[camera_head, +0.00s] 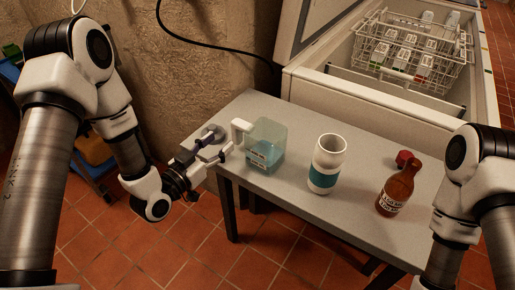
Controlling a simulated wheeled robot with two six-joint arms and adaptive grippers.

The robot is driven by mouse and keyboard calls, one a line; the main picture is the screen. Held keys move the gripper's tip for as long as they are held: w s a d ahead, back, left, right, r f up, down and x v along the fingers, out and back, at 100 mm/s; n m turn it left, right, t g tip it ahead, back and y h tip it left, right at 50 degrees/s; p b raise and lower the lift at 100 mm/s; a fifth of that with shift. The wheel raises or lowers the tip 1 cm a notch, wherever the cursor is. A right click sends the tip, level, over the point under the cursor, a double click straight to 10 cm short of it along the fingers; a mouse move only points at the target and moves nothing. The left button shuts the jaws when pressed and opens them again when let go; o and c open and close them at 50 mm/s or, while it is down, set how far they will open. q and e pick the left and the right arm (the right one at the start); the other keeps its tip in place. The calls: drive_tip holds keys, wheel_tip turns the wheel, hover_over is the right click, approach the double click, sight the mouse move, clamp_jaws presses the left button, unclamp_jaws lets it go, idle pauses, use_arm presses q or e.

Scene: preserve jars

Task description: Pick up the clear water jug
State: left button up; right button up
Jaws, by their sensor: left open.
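The clear water jug (267,146) stands upright near the left end of the grey table (300,200). It is see-through and bluish, with a white handle (240,130) on its left side and a dark-printed label low on its front. My left gripper (222,143) is open at the table's left edge, just left of the jug, with its fingers pointing toward the handle. I cannot tell whether a finger touches the handle. My right arm (477,190) comes in at the right edge; its gripper is out of the picture.
A white canister with a teal band (326,165) stands right of the jug. A rough wall rises behind the left arm.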

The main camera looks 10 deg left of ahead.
sight(233, 133)
use_arm(q)
drive_tip(key=x, duration=0.8)
drive_tip(key=shift+s+d+f, duration=0.1)
drive_tip(key=shift+f, duration=0.1)
clamp_jaws()
